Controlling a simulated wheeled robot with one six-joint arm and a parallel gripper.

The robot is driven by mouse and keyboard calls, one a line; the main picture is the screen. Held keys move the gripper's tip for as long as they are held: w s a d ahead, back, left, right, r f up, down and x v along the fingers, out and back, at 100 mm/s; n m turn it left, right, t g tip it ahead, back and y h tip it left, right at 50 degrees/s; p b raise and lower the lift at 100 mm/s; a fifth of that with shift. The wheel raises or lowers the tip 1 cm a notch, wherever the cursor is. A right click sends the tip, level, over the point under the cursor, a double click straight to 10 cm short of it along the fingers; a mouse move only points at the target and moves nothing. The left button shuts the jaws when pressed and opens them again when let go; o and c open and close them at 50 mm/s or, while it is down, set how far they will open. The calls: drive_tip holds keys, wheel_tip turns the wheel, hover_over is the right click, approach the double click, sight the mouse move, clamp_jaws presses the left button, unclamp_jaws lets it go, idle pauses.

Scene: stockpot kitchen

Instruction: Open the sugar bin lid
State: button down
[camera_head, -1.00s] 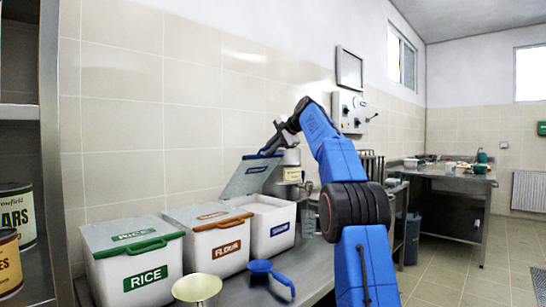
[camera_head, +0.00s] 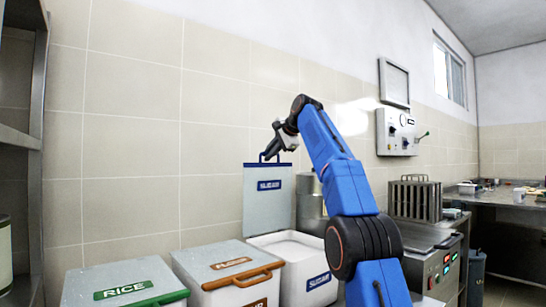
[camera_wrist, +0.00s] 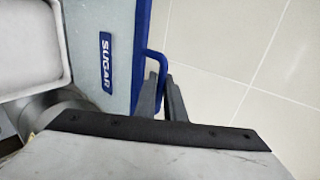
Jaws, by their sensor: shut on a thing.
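The sugar bin (camera_head: 297,262) is a white bin with a blue label at the right end of the row, and white contents show inside it. Its grey lid (camera_head: 267,212) with a blue SUGAR label stands upright at the bin's back edge, near the tiled wall. My gripper (camera_head: 272,154) is at the lid's top edge, shut on the blue lid handle (camera_head: 264,156). In the wrist view, the gripper fingers (camera_wrist: 165,95) close around the blue handle (camera_wrist: 158,62), and the lid (camera_wrist: 88,40) fills the upper left.
The rice bin (camera_head: 125,284) and the bin with the orange-brown handle (camera_head: 228,272) stand shut to the left. A metal pot (camera_head: 309,200) is behind the sugar bin at right. A rack (camera_head: 415,200) stands further right. The tiled wall is close behind the lid.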

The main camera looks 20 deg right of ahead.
drive_tip(key=shift+w+a+f, duration=0.2)
drive_tip(key=shift+w+f, duration=0.05)
drive_tip(key=shift+w, duration=0.3)
drive_tip(key=c, duration=1.8)
unclamp_jaws()
drive_tip(key=shift+w, duration=0.1)
drive_tip(key=shift+c, duration=0.2)
drive_tip(key=shift+r, duration=0.1)
drive_tip(key=v, duration=1.2)
drive_tip(key=shift+r, duration=0.1)
